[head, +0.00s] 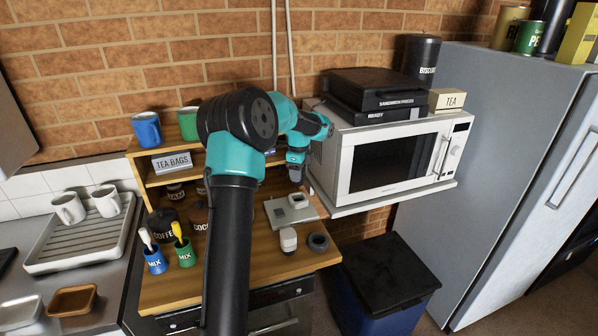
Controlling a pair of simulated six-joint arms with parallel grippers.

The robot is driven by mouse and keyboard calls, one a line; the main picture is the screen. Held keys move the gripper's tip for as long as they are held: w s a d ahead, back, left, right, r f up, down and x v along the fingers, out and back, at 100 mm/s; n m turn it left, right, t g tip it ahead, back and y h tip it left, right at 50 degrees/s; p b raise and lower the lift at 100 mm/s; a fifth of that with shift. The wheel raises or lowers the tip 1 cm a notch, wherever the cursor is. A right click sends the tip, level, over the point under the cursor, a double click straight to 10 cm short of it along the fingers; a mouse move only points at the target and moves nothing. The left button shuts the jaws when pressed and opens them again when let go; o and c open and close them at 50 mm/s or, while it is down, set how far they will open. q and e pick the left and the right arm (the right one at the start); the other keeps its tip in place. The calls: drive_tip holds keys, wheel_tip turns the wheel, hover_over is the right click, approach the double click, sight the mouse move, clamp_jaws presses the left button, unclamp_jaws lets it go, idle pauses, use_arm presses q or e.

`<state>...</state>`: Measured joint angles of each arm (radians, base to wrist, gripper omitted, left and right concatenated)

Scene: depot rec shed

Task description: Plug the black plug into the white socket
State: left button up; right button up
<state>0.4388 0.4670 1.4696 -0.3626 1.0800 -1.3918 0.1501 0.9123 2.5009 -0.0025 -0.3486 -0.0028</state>
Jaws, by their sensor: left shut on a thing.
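My left gripper (296,176) is shut and points down over the right part of the wooden counter. It appears to hold the black plug, seen only as a small dark bit at the fingertips; most of it is hidden. Just below the fingertips, the white socket (298,201) sits on a light grey plate (310,213) on the counter. The picture is too small to tell whether the plug touches the socket. My right gripper is not in view.
A white-and-brown pot (288,239) and a dark ring (318,242) lie in front of the plate. A microwave (390,160) stands close on the right. A wooden shelf (160,179) with jars is behind left. Two MIX cups (186,255) stand left.

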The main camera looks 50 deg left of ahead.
use_arm(q)
drive_tip(key=shift+f, duration=2.4)
drive_tip(key=shift+f, duration=1.45)
drive_tip(key=o, duration=1)
drive_tip(key=shift+r, duration=0.1)
wheel_tip(320, 180, up, 17)
drive_tip(key=shift+r, duration=0.1)
